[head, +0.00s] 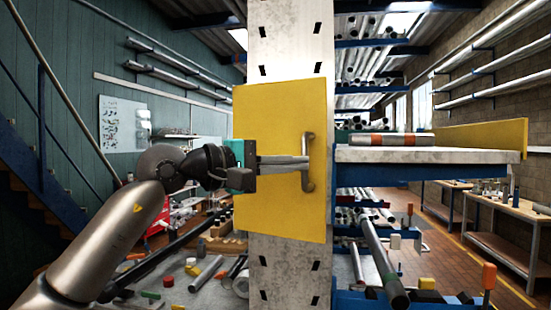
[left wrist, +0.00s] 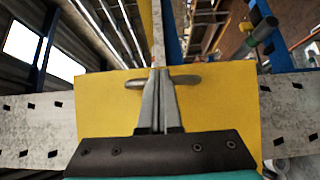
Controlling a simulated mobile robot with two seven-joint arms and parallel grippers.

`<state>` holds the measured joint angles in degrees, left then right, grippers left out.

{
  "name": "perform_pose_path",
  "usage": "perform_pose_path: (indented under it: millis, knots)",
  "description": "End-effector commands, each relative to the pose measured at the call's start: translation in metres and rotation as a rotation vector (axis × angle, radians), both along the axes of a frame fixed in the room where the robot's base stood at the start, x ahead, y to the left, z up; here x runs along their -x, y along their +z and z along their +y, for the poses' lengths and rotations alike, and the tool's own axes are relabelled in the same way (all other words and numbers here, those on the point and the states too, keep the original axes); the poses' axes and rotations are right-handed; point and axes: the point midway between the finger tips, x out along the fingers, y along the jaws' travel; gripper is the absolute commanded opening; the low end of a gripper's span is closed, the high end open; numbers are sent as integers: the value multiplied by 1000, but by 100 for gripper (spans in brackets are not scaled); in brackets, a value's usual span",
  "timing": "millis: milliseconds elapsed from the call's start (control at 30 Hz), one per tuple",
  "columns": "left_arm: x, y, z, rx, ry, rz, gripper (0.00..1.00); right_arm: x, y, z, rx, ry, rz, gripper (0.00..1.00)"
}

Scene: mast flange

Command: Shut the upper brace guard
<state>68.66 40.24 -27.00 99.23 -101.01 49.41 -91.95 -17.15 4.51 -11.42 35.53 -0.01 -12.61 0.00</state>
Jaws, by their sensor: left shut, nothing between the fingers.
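The yellow guard panel (head: 275,115) stands in front of the pale mast (head: 290,40). Its right edge looks taller than its left edge, so it seems slightly angled; I cannot tell whether any gap remains behind it. A grey bar handle (head: 308,180) is upright near its right edge. My left gripper (head: 306,162) is shut with its fingertips at the handle's middle; contact is unclear. In the left wrist view the fingers (left wrist: 159,72) overlap the handle (left wrist: 183,80), with the yellow panel (left wrist: 225,100) behind. My right gripper is not in view.
A shelf (head: 430,156) with a yellow end board (head: 485,139) juts out right of the mast. Pipes lie on racks below it. A workbench (head: 510,207) stands far right. Loose parts cover a surface at lower left.

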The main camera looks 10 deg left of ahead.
Motion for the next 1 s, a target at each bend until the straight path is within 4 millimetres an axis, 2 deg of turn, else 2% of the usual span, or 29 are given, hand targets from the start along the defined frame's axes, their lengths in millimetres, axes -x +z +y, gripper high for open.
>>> perform_pose_path:
  millis: [200,400,1000]
  knots:
    - [-25,2,-15,2,-2,1,0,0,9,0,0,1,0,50]
    - [-40,1,-22,0,-2,0,0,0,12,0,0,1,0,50]
    - [-48,0,-24,0,-2,-1,0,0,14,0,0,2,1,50]
